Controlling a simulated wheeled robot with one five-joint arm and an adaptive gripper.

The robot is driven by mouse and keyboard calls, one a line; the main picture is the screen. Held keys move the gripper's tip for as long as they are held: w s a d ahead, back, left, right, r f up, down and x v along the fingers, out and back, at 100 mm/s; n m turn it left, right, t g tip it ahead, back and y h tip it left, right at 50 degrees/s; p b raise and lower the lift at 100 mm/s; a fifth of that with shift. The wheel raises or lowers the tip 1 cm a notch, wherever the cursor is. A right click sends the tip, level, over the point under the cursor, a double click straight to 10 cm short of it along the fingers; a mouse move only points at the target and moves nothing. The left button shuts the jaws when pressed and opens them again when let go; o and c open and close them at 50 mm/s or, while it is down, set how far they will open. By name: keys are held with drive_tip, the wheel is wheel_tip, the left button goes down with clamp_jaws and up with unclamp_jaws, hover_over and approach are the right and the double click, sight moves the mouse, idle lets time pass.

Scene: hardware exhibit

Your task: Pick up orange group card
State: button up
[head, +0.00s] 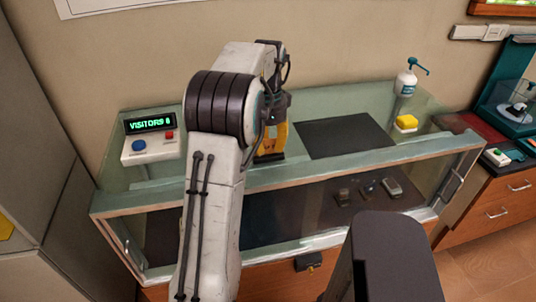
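My arm reaches over the glass display case (330,172), with the gripper (274,112) pointing down near its top. An orange-yellow piece (272,142) with dark marks shows directly below my dark wrist, with a dark strip at its foot on the case top. I cannot tell whether it is the orange group card or part of my gripper. My arm hides the left side of this spot, and the fingertips are not clear. No other orange card shows.
A counter box reading VISITORS (150,140) with blue and red buttons stands left. Small items lie inside the case. A wooden cabinet (505,195) stands far right.

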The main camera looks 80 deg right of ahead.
drive_tip(key=shift+c, duration=0.4)
clamp_jaws()
idle(0.4)
